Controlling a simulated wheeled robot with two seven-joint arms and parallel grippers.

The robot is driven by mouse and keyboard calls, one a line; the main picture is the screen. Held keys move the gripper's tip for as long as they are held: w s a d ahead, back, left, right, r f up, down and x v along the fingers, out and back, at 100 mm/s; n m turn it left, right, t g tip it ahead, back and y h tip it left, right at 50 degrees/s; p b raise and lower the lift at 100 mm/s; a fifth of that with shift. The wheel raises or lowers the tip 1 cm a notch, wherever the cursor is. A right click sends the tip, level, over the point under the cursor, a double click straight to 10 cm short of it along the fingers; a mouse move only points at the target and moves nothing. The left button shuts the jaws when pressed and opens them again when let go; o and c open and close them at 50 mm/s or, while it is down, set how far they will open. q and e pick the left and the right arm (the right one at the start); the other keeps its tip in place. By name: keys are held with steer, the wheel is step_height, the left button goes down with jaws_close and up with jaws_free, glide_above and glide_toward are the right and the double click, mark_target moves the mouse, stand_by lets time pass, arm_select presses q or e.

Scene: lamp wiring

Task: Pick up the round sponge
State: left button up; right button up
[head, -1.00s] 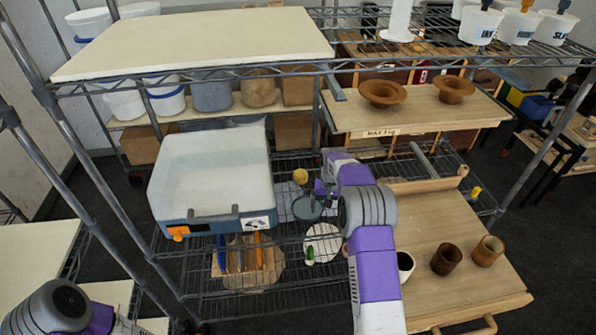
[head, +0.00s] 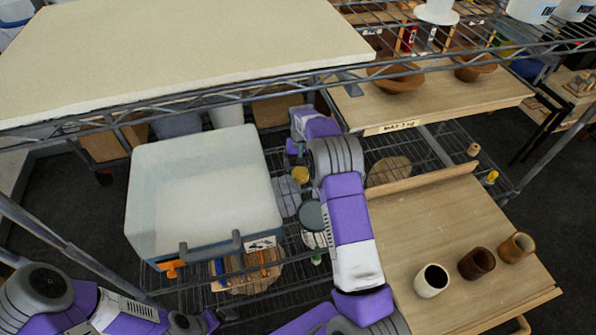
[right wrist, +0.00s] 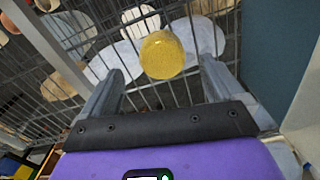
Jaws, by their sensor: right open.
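The round sponge (head: 300,174) is a small yellow ball over the wire shelf, just right of the white-topped box in the head view. In the right wrist view the round sponge (right wrist: 162,54) shows whole, ahead of and between the fingertips. My right gripper (right wrist: 160,76) is open, with a finger on each side of the sponge's line and nothing held. In the head view my right gripper (head: 293,150) is beside the sponge, its fingers mostly hidden. My left arm is at the lower left; its gripper (head: 205,321) is unclear.
The white-topped box (head: 200,185) stands close left of the sponge. The pale upper shelf board (head: 180,55) hangs above. A wooden board (head: 450,235) with three cups lies to the right. A round dark-grey thing (head: 313,215) is nearer me than the sponge.

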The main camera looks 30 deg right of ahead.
mark_target(300, 171)
steer(key=f, duration=0.5)
steer(key=shift+w+f, duration=0.25)
steer(key=shift+c, duration=0.2)
steer(key=c, duration=1)
steer(key=shift+r, duration=0.1)
step_height(300, 171, up, 10)
steer(key=shift+f, duration=0.1)
